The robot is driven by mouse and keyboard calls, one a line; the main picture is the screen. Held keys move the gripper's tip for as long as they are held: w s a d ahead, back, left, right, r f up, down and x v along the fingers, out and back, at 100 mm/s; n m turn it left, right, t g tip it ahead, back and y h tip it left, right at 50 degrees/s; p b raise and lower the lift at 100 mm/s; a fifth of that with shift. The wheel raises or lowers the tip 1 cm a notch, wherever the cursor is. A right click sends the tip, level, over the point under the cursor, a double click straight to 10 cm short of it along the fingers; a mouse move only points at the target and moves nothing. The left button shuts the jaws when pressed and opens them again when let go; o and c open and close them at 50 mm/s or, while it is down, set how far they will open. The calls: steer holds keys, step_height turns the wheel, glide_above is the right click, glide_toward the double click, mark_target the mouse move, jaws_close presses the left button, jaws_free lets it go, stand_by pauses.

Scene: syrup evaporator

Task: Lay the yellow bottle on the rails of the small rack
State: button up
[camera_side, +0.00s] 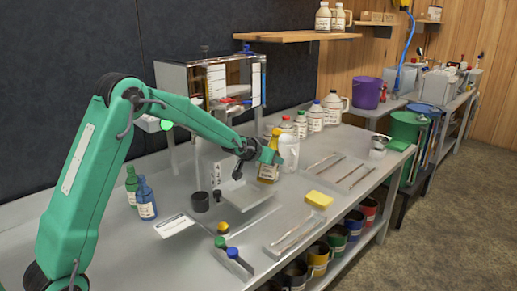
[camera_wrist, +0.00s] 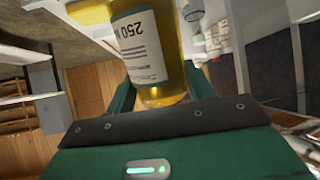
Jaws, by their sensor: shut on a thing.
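My gripper (camera_side: 268,154) is shut on the yellow bottle (camera_side: 268,172), a small amber-yellow bottle with a white label. It is held roughly upright above the steel bench, just left of a white jug. In the wrist view, the yellow bottle (camera_wrist: 150,45) fills the space between the jaws, its label reading upside down; its top is cut off by the picture edge. A pale flat piece (camera_side: 240,204) lies on the bench below and left of the bottle. I cannot tell for certain which piece is the small rack, and its rails are not clear.
A white jug (camera_side: 289,152) stands close right of the bottle. A blue bottle (camera_side: 146,203), a green bottle (camera_side: 131,184) and a black cup (camera_side: 200,202) stand left. A yellow sponge (camera_side: 319,199) and a tray of rods (camera_side: 343,186) lie right. A steel machine (camera_side: 180,90) stands behind.

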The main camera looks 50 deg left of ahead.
steer(key=shift+w+d+f+g+h, duration=0.15)
steer(key=shift+w+d+g, duration=0.25)
steer(key=shift+d, duration=0.15)
steer(key=shift+w+d+f+g+h, duration=0.1)
steer(key=shift+w+d+g+h, duration=0.05)
steer(key=shift+w+d+g, duration=0.35)
steer(key=s+d+r+m+g+h, duration=0.1)
steer(key=s+d+r+g, duration=0.15)
steer(key=d+g, duration=0.35)
steer(key=s+d+r+m+g, duration=0.15)
steer(key=s+d+g, duration=0.3)
steer(key=d, duration=0.45)
step_height(320, 180, down, 8)
steer(key=g, duration=0.1)
steer(key=shift+a+r, duration=0.15)
steer(key=shift+r, duration=0.05)
steer(key=shift+f+n, duration=0.2)
steer(key=shift+n, duration=0.05)
steer(key=shift+w+f, duration=0.1)
steer(key=shift+f, duration=4.4)
